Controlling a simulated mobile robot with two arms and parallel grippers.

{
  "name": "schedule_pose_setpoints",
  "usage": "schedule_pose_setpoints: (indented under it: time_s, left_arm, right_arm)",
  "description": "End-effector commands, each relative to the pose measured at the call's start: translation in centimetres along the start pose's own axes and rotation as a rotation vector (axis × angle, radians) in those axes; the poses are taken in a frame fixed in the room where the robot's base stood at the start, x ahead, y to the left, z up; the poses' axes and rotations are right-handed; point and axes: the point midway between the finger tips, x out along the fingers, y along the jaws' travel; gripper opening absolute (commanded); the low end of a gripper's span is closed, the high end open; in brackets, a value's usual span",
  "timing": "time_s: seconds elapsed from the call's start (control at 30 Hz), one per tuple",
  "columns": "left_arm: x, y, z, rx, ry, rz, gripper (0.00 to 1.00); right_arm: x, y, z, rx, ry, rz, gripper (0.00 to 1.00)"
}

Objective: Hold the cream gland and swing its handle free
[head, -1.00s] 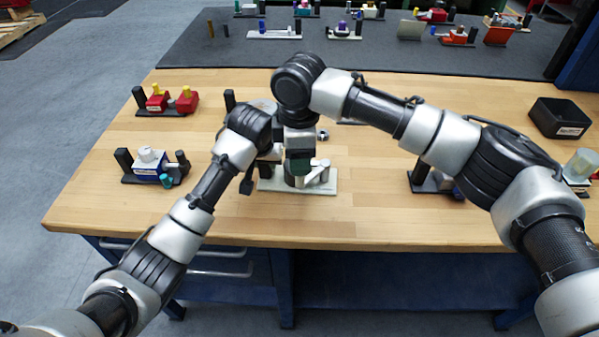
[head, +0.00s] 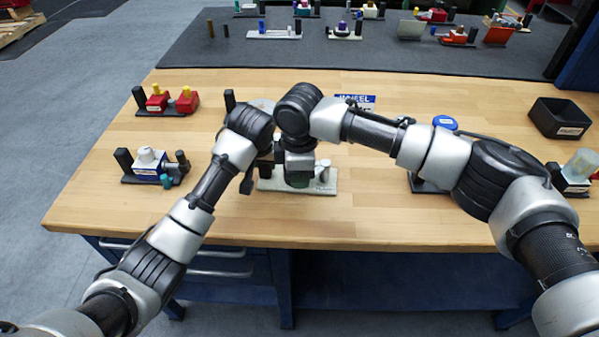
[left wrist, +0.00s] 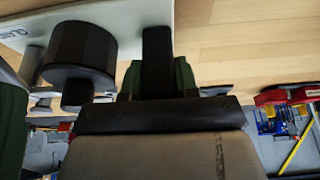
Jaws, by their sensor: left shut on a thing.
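The gland unit stands on a pale cream base plate (head: 265,185) near the table's front edge, under both my grippers. A green part (head: 298,181) shows below my right gripper (head: 299,168), and a pale upright post (head: 325,170) stands right of it. My left gripper (head: 268,158) is at the unit's left side, mostly hidden by its own wrist. The right fingertips and the handle are not clear.
A blue-and-white unit (head: 150,165) and a red unit (head: 165,100) stand on the left of the table. A dark-based unit (head: 425,182) sits partly behind my right arm. A black bin (head: 560,118) is at the right. The table between has free wood.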

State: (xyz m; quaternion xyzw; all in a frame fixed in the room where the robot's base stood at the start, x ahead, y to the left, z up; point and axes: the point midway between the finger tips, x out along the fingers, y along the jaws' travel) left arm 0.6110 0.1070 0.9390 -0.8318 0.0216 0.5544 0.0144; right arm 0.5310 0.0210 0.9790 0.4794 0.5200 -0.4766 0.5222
Motion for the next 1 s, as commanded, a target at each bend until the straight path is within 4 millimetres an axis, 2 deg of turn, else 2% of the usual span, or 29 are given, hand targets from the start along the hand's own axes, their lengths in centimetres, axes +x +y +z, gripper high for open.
schedule_pose_setpoints:
  time_s: [0.47,0.67,1.0]
  left_arm:
    - [0.2,-0.1,0.2,0.001,-0.005,-0.004,0.00]
    - [0.2,-0.1,0.2,0.001,-0.005,-0.003,0.00]
    - [0.2,-0.1,0.2,0.001,-0.005,-0.003,0.00]
  right_arm:
    - [0.0,-0.2,0.3,-0.042,0.000,0.001,0.00]
    - [0.0,-0.9,1.1,-0.155,0.001,0.001,0.00]
    - [0.0,-2.1,3.5,-0.459,-0.002,0.001,0.00]
